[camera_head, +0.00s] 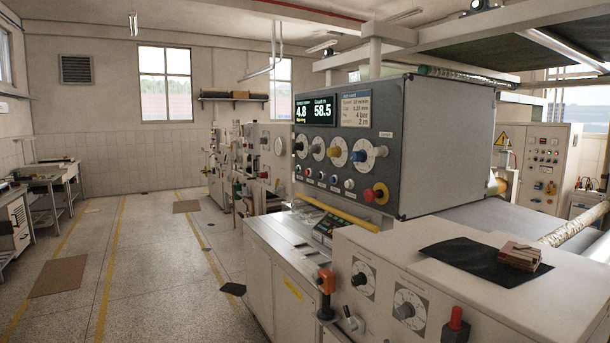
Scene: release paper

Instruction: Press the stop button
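The grey control panel (345,150) stands on the machine in the middle, facing left. A large red mushroom button on a yellow base (376,194) sits at its lower right. A row of small buttons runs to its left, among them a red one (309,173), a blue one (321,176) and a white one (348,184). Their labels are too small to read, so I cannot tell which is marked stop. Above them are several dials and a lit display (315,111) showing 4.8 and 58.5. Neither of my grippers is in view.
A white cabinet (400,260) in front carries dials, an orange-topped lever (326,281), a red-topped knob (455,320), a black sheet (470,265) and a small brown block (520,257). The floor (165,260) at left is mostly open, with yellow lines and brown mats.

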